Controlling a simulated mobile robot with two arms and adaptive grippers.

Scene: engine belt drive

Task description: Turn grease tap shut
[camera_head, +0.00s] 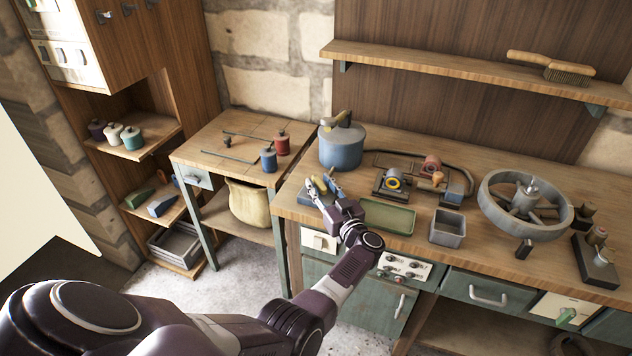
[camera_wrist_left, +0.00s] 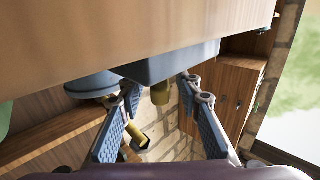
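My left gripper (camera_head: 322,184) reaches over the left front corner of the workbench, at a blue-grey block (camera_head: 308,197) with small yellowish parts between and beside the fingers. In the left wrist view the left gripper (camera_wrist_left: 158,98) has its two fingers spread apart. A dark blue-grey block (camera_wrist_left: 170,64) lies beyond the fingertips. A brass stub (camera_wrist_left: 160,94) sticks out of it between the fingertips, touching neither finger as far as I see. Another brass piece (camera_wrist_left: 137,136) shows beside one finger. Which brass part is the tap handle I cannot tell. A dark shape at the bottom right may be my right gripper (camera_head: 571,346).
A blue pot (camera_head: 341,147) stands just behind the gripper. A green tray (camera_head: 388,217), a grey bin (camera_head: 447,228), the belt drive parts (camera_head: 394,181) and a large spoked wheel (camera_head: 525,205) stand to the right. A lower side table (camera_head: 221,150) is on the left.

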